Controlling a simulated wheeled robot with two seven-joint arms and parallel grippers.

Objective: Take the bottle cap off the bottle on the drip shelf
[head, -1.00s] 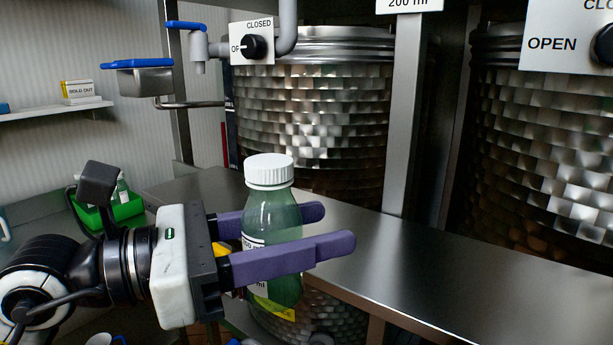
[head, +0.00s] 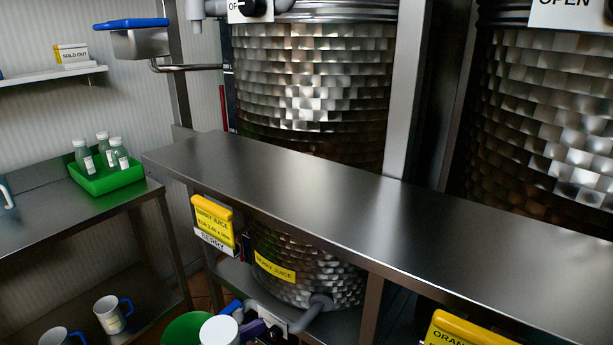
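My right gripper is not in view. A grey tap pipe (head: 318,311) with a dark knob on a white plate sits right of the cap. The surface under the bottle is hidden.
A bare steel counter (head: 330,205) crosses the view in front of the metal tanks (head: 315,85). A green tray (head: 108,177) with several capped bottles stands on the left table. White mugs (head: 111,314) are below it. A round green thing (head: 187,330) is left of the cap.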

